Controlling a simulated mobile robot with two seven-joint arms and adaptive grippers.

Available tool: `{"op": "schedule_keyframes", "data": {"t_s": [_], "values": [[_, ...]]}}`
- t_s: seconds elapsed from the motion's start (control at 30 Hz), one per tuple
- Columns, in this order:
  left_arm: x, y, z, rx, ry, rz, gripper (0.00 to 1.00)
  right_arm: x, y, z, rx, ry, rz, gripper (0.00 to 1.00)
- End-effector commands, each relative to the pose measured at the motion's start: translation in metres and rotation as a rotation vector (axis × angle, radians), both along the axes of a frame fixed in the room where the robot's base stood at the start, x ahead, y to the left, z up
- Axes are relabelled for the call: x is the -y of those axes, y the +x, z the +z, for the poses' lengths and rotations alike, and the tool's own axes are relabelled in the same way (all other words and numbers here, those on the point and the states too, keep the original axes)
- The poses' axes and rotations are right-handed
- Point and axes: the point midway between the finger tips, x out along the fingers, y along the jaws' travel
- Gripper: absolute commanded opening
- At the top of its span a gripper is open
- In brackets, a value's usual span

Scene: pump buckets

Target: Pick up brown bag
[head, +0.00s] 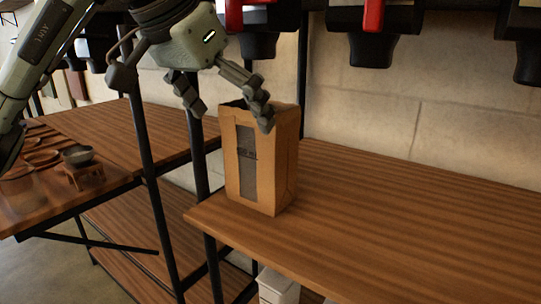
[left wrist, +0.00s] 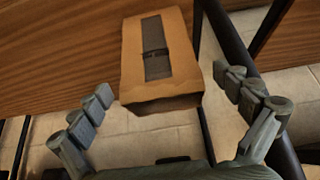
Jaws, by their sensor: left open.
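The brown bag (head: 277,165) stands upright on the wooden shelf near its left front corner in the head view. It has a dark window strip down its front and an open, dark top. My left gripper (head: 229,108) is open just above and to the left of the bag, with one finger in front of the bag's upper edge. In the left wrist view the bag (left wrist: 176,62) lies ahead, between and beyond the two open fingertips of the gripper (left wrist: 162,92). The fingers look apart from the bag there. My right gripper is not in view.
Black dispensers with red handles (head: 373,18) hang above the shelf (head: 400,220). Black metal posts (head: 148,170) stand left of the bag. A lower table at left holds a small bowl (head: 77,154) and wooden dishes. The shelf right of the bag is clear.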

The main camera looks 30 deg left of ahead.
Motion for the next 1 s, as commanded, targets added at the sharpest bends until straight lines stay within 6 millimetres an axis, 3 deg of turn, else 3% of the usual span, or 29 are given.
{"op": "schedule_keyframes", "data": {"t_s": [0.2,0.47,0.7,1.0], "values": [[0.003,0.020,-0.034,-0.005,-0.001,0.000,1.00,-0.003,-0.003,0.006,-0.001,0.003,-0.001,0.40],[0.006,0.032,-0.051,-0.002,-0.001,-0.001,1.00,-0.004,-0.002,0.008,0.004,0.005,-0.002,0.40],[0.011,0.050,-0.081,-0.005,-0.001,0.000,1.00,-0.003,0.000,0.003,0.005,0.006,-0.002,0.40],[0.012,0.057,-0.091,-0.001,-0.003,0.001,1.00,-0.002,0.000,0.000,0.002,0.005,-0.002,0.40]]}}
